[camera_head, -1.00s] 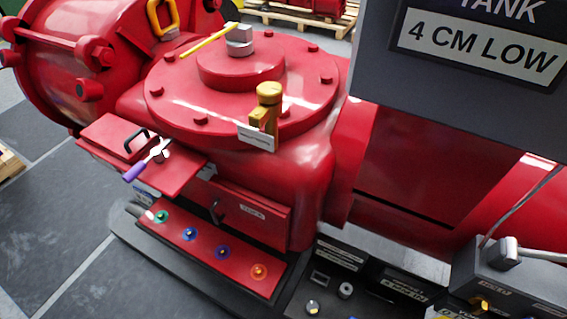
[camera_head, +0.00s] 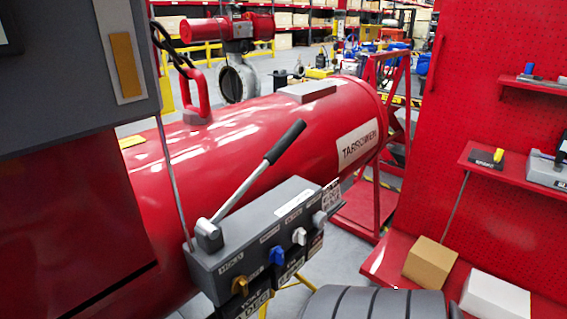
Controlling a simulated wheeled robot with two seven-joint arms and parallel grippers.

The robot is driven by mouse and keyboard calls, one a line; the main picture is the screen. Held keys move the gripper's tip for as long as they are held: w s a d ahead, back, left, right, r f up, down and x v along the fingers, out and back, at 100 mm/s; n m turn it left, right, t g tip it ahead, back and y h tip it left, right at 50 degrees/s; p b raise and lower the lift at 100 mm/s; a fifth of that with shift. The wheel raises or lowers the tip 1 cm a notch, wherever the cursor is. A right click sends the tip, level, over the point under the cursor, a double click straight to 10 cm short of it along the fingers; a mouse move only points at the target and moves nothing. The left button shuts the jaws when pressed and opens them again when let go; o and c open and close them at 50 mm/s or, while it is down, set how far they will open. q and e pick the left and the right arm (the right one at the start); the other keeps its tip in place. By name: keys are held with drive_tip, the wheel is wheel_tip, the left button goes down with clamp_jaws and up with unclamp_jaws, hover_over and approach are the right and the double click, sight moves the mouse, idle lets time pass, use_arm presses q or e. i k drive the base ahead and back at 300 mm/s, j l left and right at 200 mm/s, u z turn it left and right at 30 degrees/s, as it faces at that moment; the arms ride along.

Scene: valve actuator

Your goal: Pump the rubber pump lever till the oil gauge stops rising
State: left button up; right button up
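The pump lever has a black rubber grip (camera_head: 285,142) and a silver shaft (camera_head: 240,192). It slants up to the right from a grey pump block (camera_head: 262,235) in front of the red cylinder. An upright amber strip in a pale frame (camera_head: 126,65) sits on the dark grey panel at the upper left. It may be the oil gauge, but I cannot read a level on it. Neither of my grippers is in view, and nothing is seen touching the lever.
The pump block carries yellow, blue and white knobs (camera_head: 277,256). A big red cylinder (camera_head: 240,140) lies behind it. A red pegboard (camera_head: 500,60) with shelves stands at the right, with a cardboard box (camera_head: 430,262) and a white box (camera_head: 495,298) below.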

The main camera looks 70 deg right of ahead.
sight(274, 154)
drive_tip(key=z, duration=2.05)
